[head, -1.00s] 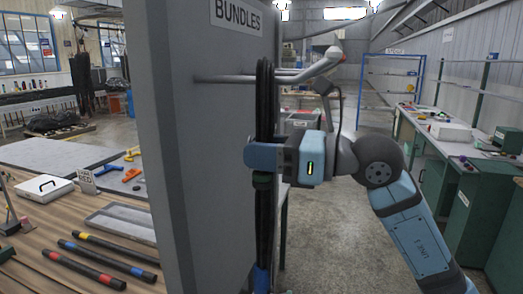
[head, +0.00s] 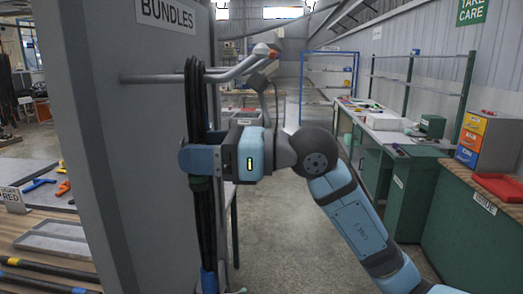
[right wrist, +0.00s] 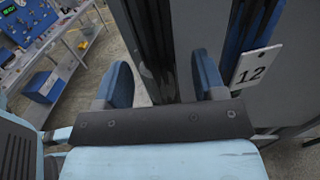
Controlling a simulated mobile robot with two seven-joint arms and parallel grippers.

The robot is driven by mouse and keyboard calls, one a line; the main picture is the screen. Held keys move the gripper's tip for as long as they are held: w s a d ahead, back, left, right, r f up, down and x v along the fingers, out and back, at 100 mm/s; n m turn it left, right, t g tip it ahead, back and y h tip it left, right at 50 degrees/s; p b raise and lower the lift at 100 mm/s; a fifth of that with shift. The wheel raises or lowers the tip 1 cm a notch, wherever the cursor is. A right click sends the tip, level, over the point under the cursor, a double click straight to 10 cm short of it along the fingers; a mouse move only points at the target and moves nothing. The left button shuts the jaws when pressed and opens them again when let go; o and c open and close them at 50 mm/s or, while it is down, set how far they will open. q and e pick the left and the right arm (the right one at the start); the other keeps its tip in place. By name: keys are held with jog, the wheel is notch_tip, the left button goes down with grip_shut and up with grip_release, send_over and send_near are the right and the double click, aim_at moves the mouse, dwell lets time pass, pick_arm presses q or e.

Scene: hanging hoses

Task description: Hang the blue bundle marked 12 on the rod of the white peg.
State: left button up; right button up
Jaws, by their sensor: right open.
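The bundle of dark hoses (head: 194,110) hangs upright at a rod (head: 160,78) on the grey board, its top reaching just above the rod. My right gripper (head: 200,158) is open around or beside the hoses at mid-height. In the right wrist view the hoses (right wrist: 155,35) run between the blue fingertips, and a white tag marked 12 (right wrist: 253,67) hangs by a blue part (right wrist: 250,25). My left gripper is out of view.
The grey board (head: 95,130) with the BUNDLES sign stands close at the left. Green benches (head: 465,200) line the right. The floor (head: 290,240) between is clear.

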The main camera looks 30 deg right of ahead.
jog(key=b+v, duration=0.3)
jog(key=v, duration=0.9)
jog(key=w+f+n+t+h, duration=0.2)
jog(key=f+n+t+h, duration=0.15)
jog(key=f+n, duration=0.9)
jog(key=w+d+f+n+t+h, duration=0.1)
jog(key=f+n+t+h, duration=0.25)
jog(key=f+n, duration=0.85)
jog(key=w+f+n+t+h, duration=0.2)
jog(key=f+n+t+h, duration=0.15)
jog(key=f+n, duration=0.9)
jog(key=s+a+f+m+g+h, duration=0.1)
jog(key=s+a+f+m+g, duration=0.15)
jog(key=s+f, duration=0.4)
jog(key=s+a+f+m+g, duration=0.1)
jog(key=s+f+m+g, duration=0.25)
jog(key=f, duration=0.65)
jog(key=s+a+f+m+g+h, duration=0.1)
jog(key=s+f+m+g, duration=0.1)
jog(key=s+f+m, duration=0.45)
pick_arm(q)
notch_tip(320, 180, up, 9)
jog(key=p, duration=1.3)
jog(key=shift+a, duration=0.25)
pick_arm(e)
notch_tip(320, 180, up, 8)
jog(key=n, duration=0.2)
jog(key=shift+s+a+r, duration=0.15)
jog(key=shift+s+a, duration=0.05)
jog(key=shift+s, duration=0.1)
